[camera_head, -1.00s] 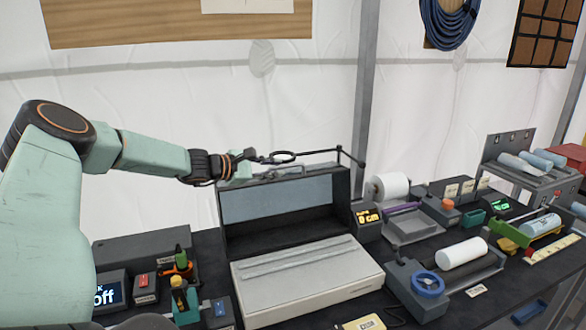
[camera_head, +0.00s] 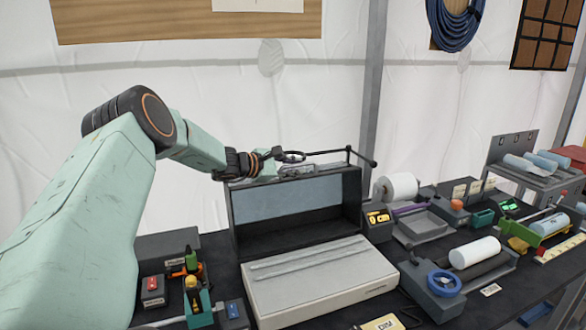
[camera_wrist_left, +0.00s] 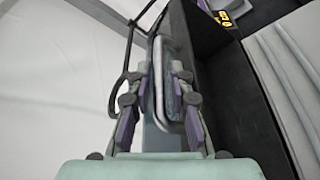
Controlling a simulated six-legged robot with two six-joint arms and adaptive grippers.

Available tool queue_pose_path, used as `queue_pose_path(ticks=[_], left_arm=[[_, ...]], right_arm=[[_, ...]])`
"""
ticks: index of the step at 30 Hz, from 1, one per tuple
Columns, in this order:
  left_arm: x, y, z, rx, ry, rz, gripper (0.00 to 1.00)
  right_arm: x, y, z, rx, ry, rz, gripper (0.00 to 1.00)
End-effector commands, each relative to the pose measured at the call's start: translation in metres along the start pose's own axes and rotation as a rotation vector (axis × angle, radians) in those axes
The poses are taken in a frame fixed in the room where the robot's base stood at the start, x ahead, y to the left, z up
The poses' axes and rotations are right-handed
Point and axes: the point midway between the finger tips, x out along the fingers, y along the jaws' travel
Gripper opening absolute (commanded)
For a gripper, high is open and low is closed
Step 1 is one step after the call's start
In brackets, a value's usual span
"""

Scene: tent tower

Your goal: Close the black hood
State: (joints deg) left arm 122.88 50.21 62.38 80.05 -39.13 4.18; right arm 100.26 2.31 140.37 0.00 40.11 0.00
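The black hood (camera_head: 235,222) stands open and upright behind a pale grey flat-topped machine (camera_head: 320,280), its grey inner face (camera_head: 290,198) showing. A metal loop handle (camera_wrist_left: 158,80) sits along the hood's top edge. My left gripper (camera_head: 275,163) is at that edge, left of its middle. In the left wrist view the fingers (camera_wrist_left: 160,105) are spread apart, with the handle loop between them; a gap shows, though I cannot tell whether either finger touches it. The handle is partly hidden by the gripper in the head view. My right gripper is not in view.
A black ring on a rod (camera_head: 290,156) stands just behind the gripper, close to the hood's top. A white roll (camera_head: 397,188) and a yellow-lit display (camera_head: 378,218) stand right of the hood. Small tools (camera_head: 191,270) stand at left. The white tent wall is behind.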

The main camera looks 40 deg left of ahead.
Motion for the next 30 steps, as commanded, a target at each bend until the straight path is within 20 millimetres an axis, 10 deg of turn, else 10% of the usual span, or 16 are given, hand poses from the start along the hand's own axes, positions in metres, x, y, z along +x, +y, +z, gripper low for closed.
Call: queue_pose_path(ticks=[30], left_arm=[[-0.0014,0.0014,-0.0038,-0.001,0.003,0.001,0.00]], right_arm=[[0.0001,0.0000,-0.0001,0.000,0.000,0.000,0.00]])
